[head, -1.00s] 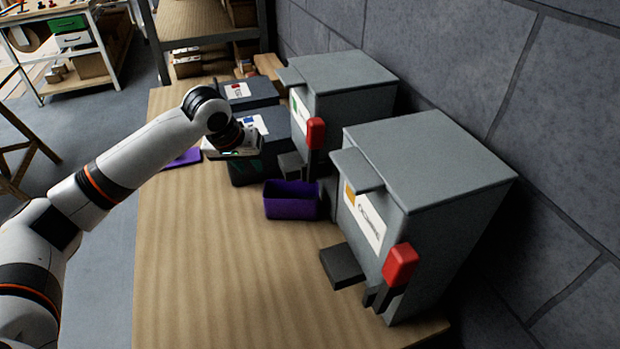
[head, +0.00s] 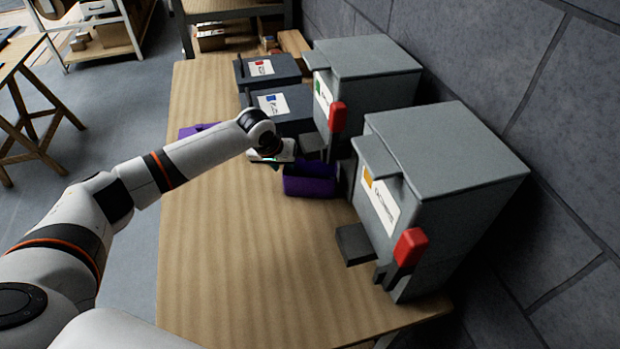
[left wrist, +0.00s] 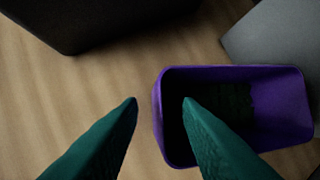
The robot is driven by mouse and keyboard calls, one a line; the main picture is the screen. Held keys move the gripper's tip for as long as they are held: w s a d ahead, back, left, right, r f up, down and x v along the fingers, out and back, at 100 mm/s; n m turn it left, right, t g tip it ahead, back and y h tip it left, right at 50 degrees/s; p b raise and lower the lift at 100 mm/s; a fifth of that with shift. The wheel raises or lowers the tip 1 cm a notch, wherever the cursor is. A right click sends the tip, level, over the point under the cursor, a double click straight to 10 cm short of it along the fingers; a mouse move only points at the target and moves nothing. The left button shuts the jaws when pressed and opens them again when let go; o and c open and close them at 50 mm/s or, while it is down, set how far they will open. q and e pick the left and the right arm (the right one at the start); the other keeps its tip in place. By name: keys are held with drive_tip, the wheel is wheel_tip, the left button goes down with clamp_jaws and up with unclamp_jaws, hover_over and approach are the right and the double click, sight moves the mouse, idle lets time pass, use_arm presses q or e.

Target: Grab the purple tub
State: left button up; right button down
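The purple tub (head: 311,184) stands upright on the wooden table, in front of the gap between the two grey machines. In the left wrist view the tub (left wrist: 281,72) is open at the top, with something dark green inside that I cannot make out. My left gripper (head: 276,164) is at the tub's left end in the head view. In the left wrist view its green fingers (left wrist: 160,103) are apart, with the tub's left wall between the fingertips as seen from above. One fingertip overlaps the tub's inside, the other is outside. I cannot tell whether they touch it. My right gripper is not in view.
Two grey machines with red handles, a near one (head: 440,150) and a far one (head: 365,75), stand along the wall. Dark bins (head: 268,70) stand further back. A flat purple thing (head: 196,130) lies at the table's left edge. The table (head: 235,265) is clear in front.

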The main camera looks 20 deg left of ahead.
use_arm(q)
drive_tip(key=shift+w+f, duration=0.1)
clamp_jaws()
idle(1.3)
